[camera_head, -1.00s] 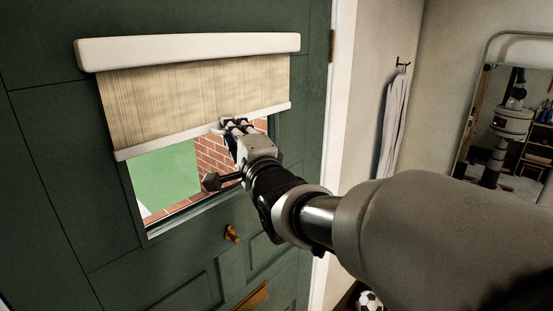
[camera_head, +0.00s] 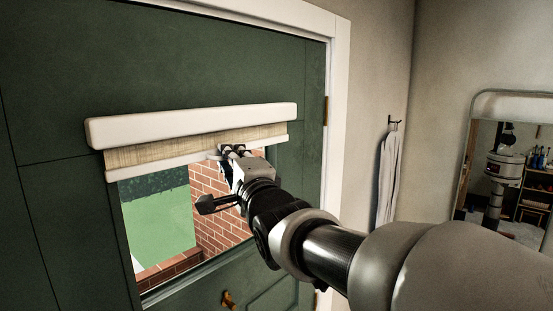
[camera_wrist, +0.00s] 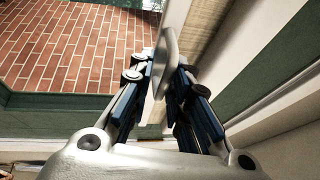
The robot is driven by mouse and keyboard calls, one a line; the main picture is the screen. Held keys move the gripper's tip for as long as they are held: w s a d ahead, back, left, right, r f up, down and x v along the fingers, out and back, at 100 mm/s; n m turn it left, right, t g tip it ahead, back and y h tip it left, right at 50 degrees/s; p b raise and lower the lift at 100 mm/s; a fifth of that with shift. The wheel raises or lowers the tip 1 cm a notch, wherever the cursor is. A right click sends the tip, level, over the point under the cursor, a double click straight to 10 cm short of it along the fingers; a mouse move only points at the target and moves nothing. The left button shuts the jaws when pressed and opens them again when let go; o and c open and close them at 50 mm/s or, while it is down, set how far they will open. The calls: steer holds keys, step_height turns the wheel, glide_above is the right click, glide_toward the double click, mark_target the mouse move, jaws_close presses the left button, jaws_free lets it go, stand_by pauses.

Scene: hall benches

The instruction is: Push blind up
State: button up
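The blind (camera_head: 185,145) hangs on a dark green door, over its window. Only a short strip of beige fabric shows between the white top housing (camera_head: 190,124) and the white bottom bar (camera_head: 150,166). My gripper (camera_head: 231,151) is at the right part of the bottom bar. In the wrist view the blue-sided fingers of my gripper (camera_wrist: 161,78) stand close on both sides of a pale tab (camera_wrist: 166,58) at the bar and appear shut on it. The exact contact is partly hidden by the fingers.
The uncovered window (camera_head: 165,225) shows green ground and a brick wall outside. A brass knob (camera_head: 228,300) sits low on the door. White cloth (camera_head: 388,180) hangs from a wall hook to the right, near a mirror (camera_head: 505,175).

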steer(key=shift+o, duration=0.9)
steer(key=v, duration=1.2)
